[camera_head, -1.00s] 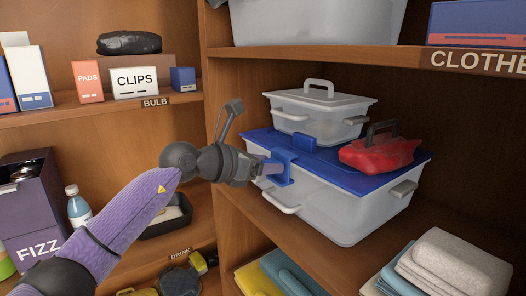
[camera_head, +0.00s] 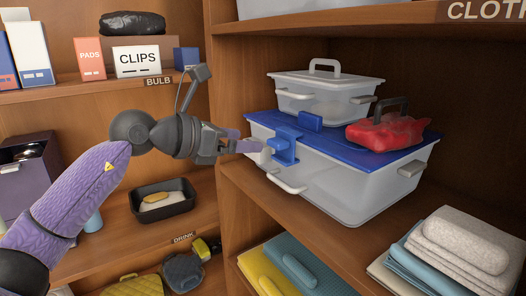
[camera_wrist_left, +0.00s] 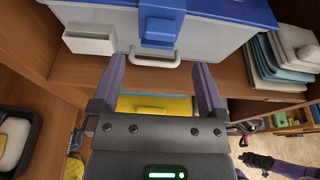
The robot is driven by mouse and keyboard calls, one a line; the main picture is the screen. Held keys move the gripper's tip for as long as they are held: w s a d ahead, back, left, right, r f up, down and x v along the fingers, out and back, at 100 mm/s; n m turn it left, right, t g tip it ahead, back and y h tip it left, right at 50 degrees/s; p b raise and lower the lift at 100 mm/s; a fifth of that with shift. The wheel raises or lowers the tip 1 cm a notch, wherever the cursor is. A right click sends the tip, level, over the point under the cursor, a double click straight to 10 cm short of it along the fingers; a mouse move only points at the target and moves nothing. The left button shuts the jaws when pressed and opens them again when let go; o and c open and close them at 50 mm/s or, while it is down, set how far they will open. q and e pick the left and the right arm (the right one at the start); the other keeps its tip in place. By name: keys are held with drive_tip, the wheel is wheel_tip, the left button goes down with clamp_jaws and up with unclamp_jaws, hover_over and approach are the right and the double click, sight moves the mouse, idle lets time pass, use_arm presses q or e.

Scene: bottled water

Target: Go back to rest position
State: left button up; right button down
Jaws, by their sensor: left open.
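My left gripper (camera_head: 243,140) is open and empty in front of a shelf, just left of a large clear bin with a blue lid (camera_head: 345,188). In the left wrist view its two purple fingers (camera_wrist_left: 160,82) stand wide apart, with nothing between them. The bin's white front handle (camera_wrist_left: 154,62) shows just beyond the fingertips, and the blue latch (camera_wrist_left: 160,22) lies further ahead. My right gripper is not clearly seen in the head view; a dark gripper shape (camera_wrist_left: 262,162) shows at the lower right of the wrist view.
A small clear bin (camera_head: 325,95) and a red bag (camera_head: 385,133) sit on the blue lid. A black tray (camera_head: 165,212) holds a pale item on the left shelf. Folded towels (camera_head: 450,245) lie below at right. A wooden divider stands behind my left gripper.

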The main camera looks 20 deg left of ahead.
use_arm(q)
drive_tip(key=shift+b+v, duration=0.3)
drive_tip(key=shift+v, duration=1.25)
